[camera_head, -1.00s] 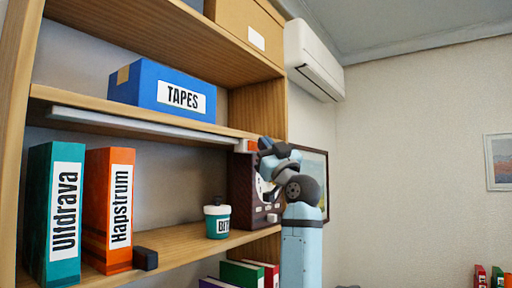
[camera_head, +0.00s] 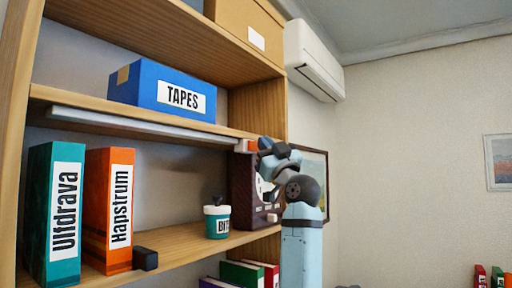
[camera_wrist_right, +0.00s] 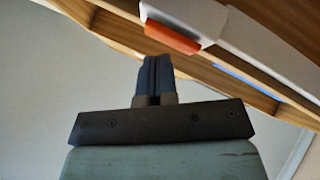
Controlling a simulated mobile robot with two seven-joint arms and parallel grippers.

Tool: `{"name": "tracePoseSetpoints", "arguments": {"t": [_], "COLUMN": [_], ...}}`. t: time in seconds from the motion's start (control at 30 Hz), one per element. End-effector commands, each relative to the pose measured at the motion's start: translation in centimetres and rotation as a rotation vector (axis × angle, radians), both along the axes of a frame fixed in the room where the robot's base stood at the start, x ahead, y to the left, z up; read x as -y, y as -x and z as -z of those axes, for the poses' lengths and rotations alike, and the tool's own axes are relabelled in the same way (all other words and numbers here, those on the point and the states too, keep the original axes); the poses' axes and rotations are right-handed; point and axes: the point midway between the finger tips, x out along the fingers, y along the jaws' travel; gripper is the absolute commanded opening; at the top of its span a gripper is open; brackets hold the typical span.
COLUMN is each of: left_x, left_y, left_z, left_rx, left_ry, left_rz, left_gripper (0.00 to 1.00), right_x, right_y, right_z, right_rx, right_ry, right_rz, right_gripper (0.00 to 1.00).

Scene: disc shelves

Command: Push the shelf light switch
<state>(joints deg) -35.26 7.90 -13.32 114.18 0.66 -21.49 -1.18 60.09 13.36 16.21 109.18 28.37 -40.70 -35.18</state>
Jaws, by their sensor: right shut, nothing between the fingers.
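The shelf light is a long pale bar (camera_head: 140,124) fixed under the shelf board that holds the blue box. An orange-red switch (camera_head: 253,146) sits at its right end. In the right wrist view the orange switch (camera_wrist_right: 172,38) is on the underside of a white housing (camera_wrist_right: 185,18). My right gripper (camera_head: 262,143) is shut and empty, right beside the switch. In the wrist view its closed dark fingers (camera_wrist_right: 158,60) point up, just below the switch; a small gap seems to show between them. My left gripper is out of view.
A blue TAPES box (camera_head: 165,90) stands on the upper board. Below are a teal binder (camera_head: 40,210), an orange binder (camera_head: 95,200), a teal cup (camera_head: 217,222) and a dark brown device (camera_head: 242,190) partly behind my arm. Open room lies to the right.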

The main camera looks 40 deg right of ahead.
Motion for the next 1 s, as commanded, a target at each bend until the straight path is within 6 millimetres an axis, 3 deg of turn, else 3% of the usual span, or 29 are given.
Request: {"name": "tracePoseSetpoints", "arguments": {"t": [1.0], "left_x": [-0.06], "left_y": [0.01], "left_z": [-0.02], "left_rx": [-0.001], "left_ry": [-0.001], "left_rz": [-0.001], "left_gripper": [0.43], "right_x": [-0.16], "right_y": [-0.65], "right_z": [0.06], "right_rx": [0.0], "right_ry": [0.001], "right_rz": [0.001], "right_gripper": [0.0]}}
